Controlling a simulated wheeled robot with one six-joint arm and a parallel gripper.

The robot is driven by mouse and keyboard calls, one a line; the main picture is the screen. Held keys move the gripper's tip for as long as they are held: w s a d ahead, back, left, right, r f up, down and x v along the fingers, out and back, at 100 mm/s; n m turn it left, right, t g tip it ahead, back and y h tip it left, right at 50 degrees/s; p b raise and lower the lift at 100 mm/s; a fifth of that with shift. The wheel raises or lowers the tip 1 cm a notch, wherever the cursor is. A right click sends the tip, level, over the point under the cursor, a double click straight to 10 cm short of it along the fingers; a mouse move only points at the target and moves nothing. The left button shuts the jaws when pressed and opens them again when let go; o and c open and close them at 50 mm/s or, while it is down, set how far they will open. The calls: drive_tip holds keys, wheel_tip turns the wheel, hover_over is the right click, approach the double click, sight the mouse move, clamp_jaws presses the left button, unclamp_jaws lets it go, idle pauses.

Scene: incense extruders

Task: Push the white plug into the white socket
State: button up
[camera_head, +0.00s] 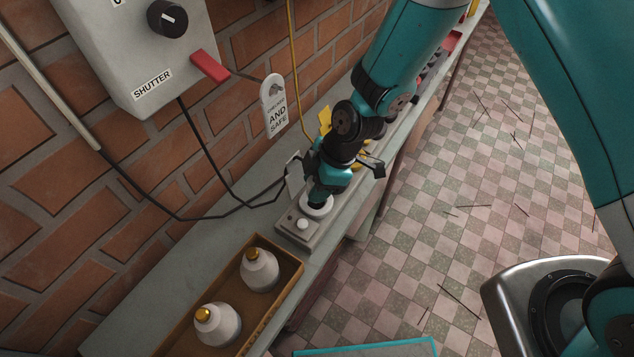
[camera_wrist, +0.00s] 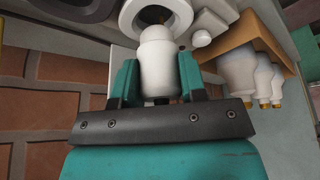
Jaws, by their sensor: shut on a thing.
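My gripper (camera_wrist: 155,78) is shut on the white plug (camera_wrist: 158,68), with one teal finger on each side of it. The plug's narrower far end points at the white socket (camera_wrist: 128,18), a round white ring with a dark hole. The plug's end overlaps the hole's lower edge in the wrist view, and I cannot tell whether it has entered. In the head view my gripper (camera_head: 322,190) points down over the socket (camera_head: 317,211) on the bench. The plug is hidden there by my gripper.
A small white knob (camera_head: 302,224) sits beside the socket on a grey base (camera_head: 287,232). A wooden tray (camera_head: 291,262) with white gold-capped bottles (camera_head: 260,270) stands nearer on the bench. Black cables (camera_head: 205,213) hang along the brick wall below the shutter box (camera_head: 135,55).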

drive_tip(key=shift+f+b, duration=1.3)
drive_tip(key=shift+f, duration=0.15)
idle(0.4)
drive_tip(key=o, duration=1)
drive_tip(key=shift+r, duration=0.15)
drive_tip(key=s+b+v, duration=0.1)
drive_tip(key=v, duration=1.6)
drive_tip(key=shift+w+r+b, duration=0.2)
drive_tip(key=shift+w+b, duration=0.2)
drive_tip(key=s+d+r+m, duration=0.2)
drive_tip(key=s+r+m, duration=0.3)
drive_tip(key=s, duration=0.3)
drive_tip(key=s+d+r+m, duration=0.3)
drive_tip(key=s+r+m, duration=0.3)
drive_tip(key=s, duration=0.3)
drive_tip(key=shift+m+t, duration=0.3)
drive_tip(key=shift+m, duration=0.4)
